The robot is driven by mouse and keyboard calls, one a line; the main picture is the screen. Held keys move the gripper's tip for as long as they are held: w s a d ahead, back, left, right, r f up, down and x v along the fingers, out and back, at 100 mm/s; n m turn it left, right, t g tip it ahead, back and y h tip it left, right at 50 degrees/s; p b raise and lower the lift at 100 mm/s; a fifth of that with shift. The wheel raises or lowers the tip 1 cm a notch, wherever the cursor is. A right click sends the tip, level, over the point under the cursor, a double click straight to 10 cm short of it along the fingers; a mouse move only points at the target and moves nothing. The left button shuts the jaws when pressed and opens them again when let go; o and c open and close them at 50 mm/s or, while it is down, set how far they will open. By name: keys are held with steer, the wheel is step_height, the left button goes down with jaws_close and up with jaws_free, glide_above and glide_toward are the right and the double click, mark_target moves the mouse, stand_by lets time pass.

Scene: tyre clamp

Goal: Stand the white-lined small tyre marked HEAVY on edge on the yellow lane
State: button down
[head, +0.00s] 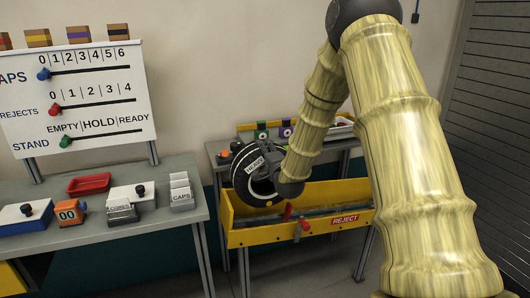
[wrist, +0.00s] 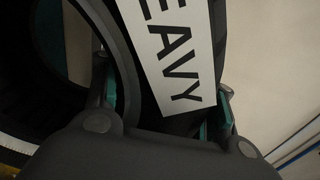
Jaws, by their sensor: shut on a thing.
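The small black tyre (head: 243,163) with a white line and a white HEAVY label is in the head view, held up at the far end of my arm above the yellow bin marked REJECT. My gripper (wrist: 165,105) is shut on the tyre's wall, one finger inside the ring and one outside. In the wrist view the HEAVY label (wrist: 180,50) lies between the fingers and the tyre's hole is to the left.
The left table (head: 150,224) bears a red tray (head: 89,184), an orange counter (head: 70,212) and boxes.

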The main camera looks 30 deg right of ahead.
steer(key=shift+f+b, duration=2.35)
steer(key=shift+f, duration=1.7)
steer(key=shift+s+r, duration=0.2)
steer(key=shift+r, duration=0.1)
steer(key=shift+f+b, duration=0.3)
steer(key=shift+f, duration=0.55)
steer(key=shift+c, duration=2.1)
jaws_free()
steer(key=shift+s, duration=0.1)
steer(key=shift+f, duration=0.15)
steer(key=shift+o, duration=0.4)
